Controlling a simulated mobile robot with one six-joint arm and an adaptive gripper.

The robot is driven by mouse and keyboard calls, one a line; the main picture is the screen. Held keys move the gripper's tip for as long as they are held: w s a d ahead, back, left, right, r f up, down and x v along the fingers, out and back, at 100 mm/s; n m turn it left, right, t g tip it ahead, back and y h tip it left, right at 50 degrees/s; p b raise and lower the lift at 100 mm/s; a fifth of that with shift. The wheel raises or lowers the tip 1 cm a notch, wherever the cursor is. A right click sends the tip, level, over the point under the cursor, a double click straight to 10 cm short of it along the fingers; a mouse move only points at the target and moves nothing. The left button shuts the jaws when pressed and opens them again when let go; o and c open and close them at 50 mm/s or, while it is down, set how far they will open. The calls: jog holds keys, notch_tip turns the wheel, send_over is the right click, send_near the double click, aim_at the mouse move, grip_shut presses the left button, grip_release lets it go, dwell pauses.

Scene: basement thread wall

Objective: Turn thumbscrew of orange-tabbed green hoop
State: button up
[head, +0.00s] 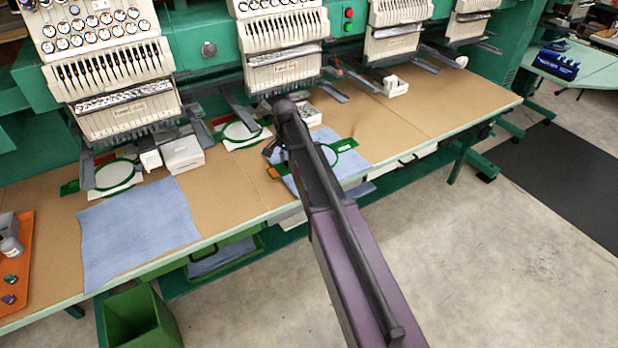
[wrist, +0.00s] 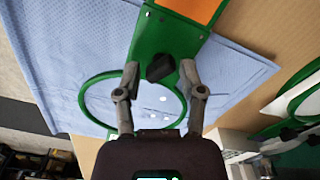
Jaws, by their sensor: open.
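The green hoop (wrist: 84,92) lies on blue cloth in the wrist view. Its green bracket carries an orange tab (wrist: 190,10) at the top. The black thumbscrew (wrist: 160,66) sits on the bracket at the hoop's edge. My gripper (wrist: 159,73) is open, with one grey finger on each side of the thumbscrew; I cannot tell whether either touches it. In the head view my arm hides part of this hoop (head: 346,145); its orange tab (head: 272,172) shows left of the arm. My gripper (head: 274,152) is partly hidden there.
The tan table (head: 232,188) carries other green hoops (head: 115,174) (head: 241,130), white boxes (head: 182,154) and a blue cloth (head: 138,228). Embroidery heads (head: 127,120) overhang its back. A green bin (head: 140,318) stands below the front edge. The right part of the table is mostly clear.

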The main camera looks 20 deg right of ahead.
aim_at(288, 161)
jog(key=m, duration=0.4)
jog(key=shift+m, duration=0.3)
jog(key=shift+r+m, duration=0.2)
jog(key=shift+m, duration=0.1)
notch_tip(288, 161, up, 14)
jog(key=p, duration=1.4)
jog(key=s+r+n+p, duration=0.1)
jog(key=s+n, duration=1.4)
jog(key=s, duration=1.1)
jog(key=shift+a, duration=0.15)
jog(key=shift+s+r, duration=0.1)
